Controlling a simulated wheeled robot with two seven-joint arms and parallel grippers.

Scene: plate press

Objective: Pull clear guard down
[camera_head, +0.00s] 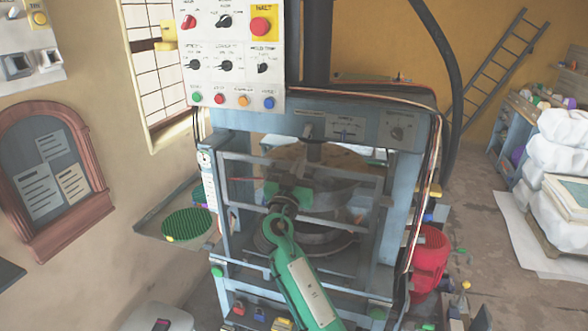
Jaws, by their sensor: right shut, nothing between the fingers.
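The clear guard (350,174) is a see-through panel in a grey frame across the front of the blue-grey press (275,122). It sits at the middle height of the press opening, and the round press parts (325,240) show through and below it. My right gripper (286,192) is on the green arm rising from the bottom centre. It is shut with nothing between its fingers, in front of the left-middle part of the guard. I cannot tell whether it touches the frame. My left gripper is out of view.
A control panel (236,75) with knobs, coloured buttons and a red stop button hangs above the press. A green round item (187,224) stands on the left side shelf. A red motor-like drum (430,262) is at the right. Floor is open further right, before white sacks (555,165).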

